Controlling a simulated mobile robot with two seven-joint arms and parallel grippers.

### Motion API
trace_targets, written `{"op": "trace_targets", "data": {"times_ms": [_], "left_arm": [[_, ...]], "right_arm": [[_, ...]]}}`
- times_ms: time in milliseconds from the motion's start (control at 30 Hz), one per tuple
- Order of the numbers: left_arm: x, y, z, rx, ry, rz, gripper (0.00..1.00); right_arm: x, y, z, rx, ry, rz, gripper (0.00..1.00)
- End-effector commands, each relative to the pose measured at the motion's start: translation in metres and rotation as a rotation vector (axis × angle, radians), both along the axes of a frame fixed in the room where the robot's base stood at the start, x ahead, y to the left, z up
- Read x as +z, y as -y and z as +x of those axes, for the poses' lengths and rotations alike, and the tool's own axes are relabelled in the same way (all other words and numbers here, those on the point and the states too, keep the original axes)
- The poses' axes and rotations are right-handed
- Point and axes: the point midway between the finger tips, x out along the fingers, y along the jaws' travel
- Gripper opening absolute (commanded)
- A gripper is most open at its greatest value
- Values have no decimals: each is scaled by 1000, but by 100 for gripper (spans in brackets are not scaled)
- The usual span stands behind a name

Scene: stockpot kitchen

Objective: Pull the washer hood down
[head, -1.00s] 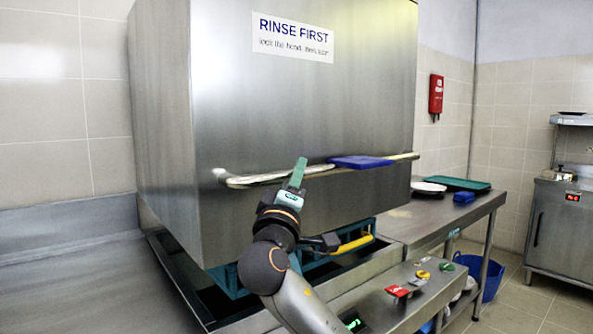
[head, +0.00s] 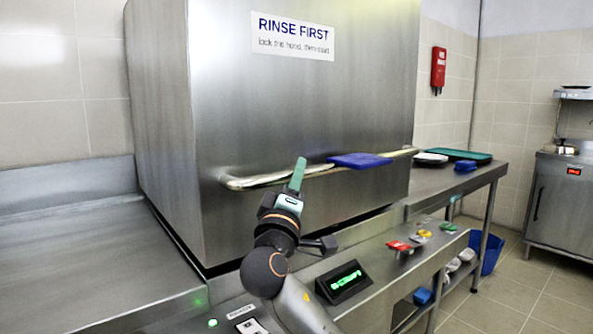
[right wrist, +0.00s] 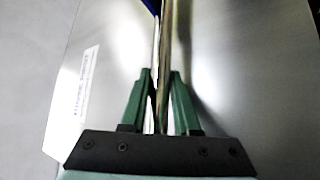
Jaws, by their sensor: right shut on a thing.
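The washer hood (head: 290,100) is a large stainless steel box with a "RINSE FIRST" label. Its lower edge sits down close to the machine's base frame, with only a thin dark line showing below it. A bar handle (head: 248,182) runs across its front. My right gripper (head: 298,178) is at the bar, left of its middle. In the right wrist view the bar (right wrist: 165,50) runs between the two green fingers (right wrist: 162,95), which are closed on it. A blue cloth or pad (head: 360,160) is on the bar, right of my gripper. My left gripper is not in view.
A control panel with a green lit display (head: 347,279) is below the hood. A steel table (head: 455,178) with trays stands right. A bare steel counter (head: 80,240) is left.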

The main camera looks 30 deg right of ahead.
Motion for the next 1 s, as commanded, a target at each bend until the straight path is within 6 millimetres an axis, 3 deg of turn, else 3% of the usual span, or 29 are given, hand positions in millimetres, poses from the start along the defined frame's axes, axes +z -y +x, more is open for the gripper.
{"op": "trace_targets", "data": {"times_ms": [33, 300, 867, 900, 1000], "left_arm": [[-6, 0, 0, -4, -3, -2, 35], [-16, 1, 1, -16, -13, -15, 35], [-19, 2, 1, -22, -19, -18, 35], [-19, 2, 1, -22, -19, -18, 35], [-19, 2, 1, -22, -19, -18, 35]], "right_arm": [[-9, -1, 0, 3, -3, 1, 0], [-24, -1, 1, 3, -3, 1, 0], [-32, -2, 1, 2, -10, 3, 0], [-32, -2, 1, 2, -11, 2, 31], [-32, -2, 1, 2, -10, 3, 42]]}}
